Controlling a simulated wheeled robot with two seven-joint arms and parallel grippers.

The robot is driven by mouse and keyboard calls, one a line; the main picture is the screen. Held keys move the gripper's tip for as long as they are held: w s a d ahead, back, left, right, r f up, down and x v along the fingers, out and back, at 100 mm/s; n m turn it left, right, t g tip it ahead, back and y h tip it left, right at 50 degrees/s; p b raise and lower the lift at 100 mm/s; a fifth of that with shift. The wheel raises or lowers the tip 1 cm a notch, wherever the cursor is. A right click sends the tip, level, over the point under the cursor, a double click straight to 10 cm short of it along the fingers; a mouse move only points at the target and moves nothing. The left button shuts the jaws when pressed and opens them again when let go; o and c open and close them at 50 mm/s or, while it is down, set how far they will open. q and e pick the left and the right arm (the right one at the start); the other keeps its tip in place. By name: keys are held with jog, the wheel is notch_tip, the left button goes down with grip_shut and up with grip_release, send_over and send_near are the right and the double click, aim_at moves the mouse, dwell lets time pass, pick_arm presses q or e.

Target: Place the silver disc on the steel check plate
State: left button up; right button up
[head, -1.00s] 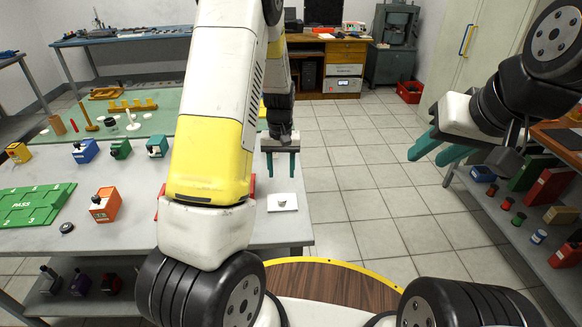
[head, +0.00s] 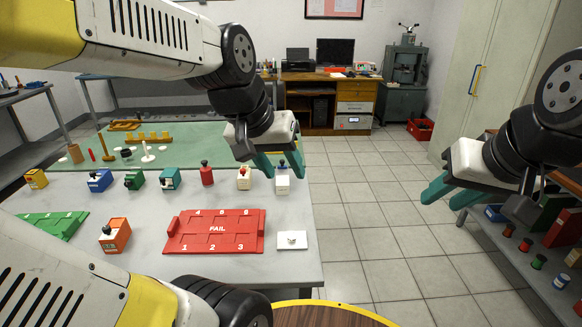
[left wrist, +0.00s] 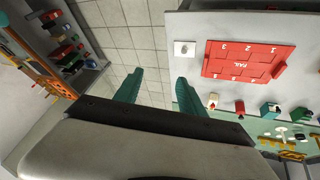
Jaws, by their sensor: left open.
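A small white square plate (head: 292,240) lies on the front right of the grey table, with a small silver piece (head: 291,239) on it. I cannot tell whether these are the check plate and the disc. The plate also shows in the left wrist view (left wrist: 184,48). My left gripper (head: 281,166) is open and empty above the table's right side, behind the plate and apart from it. Its fingers show in the left wrist view (left wrist: 157,90). My right gripper (head: 450,194) is open and empty over the floor at right.
A red FAIL tray (head: 217,248) lies left of the plate. An orange device (head: 114,235) and a green tray (head: 50,224) are farther left. Several small devices line the green mat (head: 200,152). My left arm hides the table's front left.

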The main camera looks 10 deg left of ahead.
pick_arm(q)
jog(key=shift+s+d+r+t, duration=0.1)
jog(key=shift+s+r+t, duration=0.15)
jog(key=shift+s, duration=0.7)
jog(key=shift+s+r+t, duration=0.15)
jog(key=shift+s+t, duration=0.1)
jog(key=shift+s, duration=0.7)
jog(key=shift+c, duration=0.2)
